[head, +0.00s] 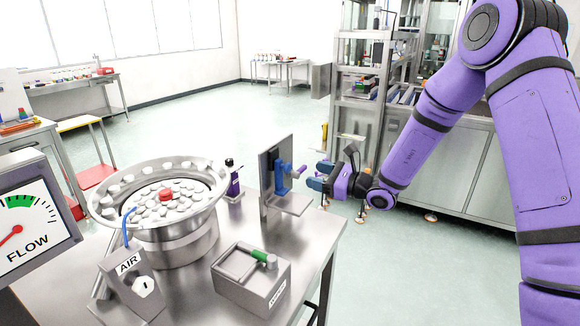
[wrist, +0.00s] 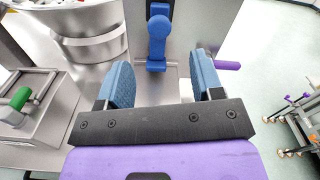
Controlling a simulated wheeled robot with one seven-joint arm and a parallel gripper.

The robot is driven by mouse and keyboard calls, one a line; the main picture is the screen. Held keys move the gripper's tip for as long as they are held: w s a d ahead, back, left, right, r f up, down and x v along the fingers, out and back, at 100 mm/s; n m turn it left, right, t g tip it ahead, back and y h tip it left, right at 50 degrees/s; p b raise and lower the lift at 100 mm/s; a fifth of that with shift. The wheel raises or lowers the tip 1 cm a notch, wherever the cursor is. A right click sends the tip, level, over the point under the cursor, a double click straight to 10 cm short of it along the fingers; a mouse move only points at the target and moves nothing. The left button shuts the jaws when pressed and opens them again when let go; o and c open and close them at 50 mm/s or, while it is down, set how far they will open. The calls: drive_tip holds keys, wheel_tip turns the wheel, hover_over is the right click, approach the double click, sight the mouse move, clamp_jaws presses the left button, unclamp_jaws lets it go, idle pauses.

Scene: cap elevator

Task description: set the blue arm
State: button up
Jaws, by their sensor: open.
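The blue arm (head: 281,177) is mounted on an upright grey metal plate (head: 266,170) at the right end of the steel table. In the wrist view the blue arm (wrist: 157,40) stands upright, with a rounded top and a blue base block below. A purple rod (wrist: 228,65) sticks out to the right of the plate. My gripper (head: 318,175) is just right of the plate, apart from the blue arm. In the wrist view my gripper (wrist: 160,80) has its two blue fingers wide apart with nothing between them. The blue arm lies beyond the fingertips, between them in the picture.
A round bowl feeder (head: 160,240) holding white caps and one red piece stands on the table (head: 200,300).

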sight(290, 168)
drive_tip(key=x, duration=1)
clamp_jaws()
drive_tip(key=shift+r, duration=1.6)
unclamp_jaws()
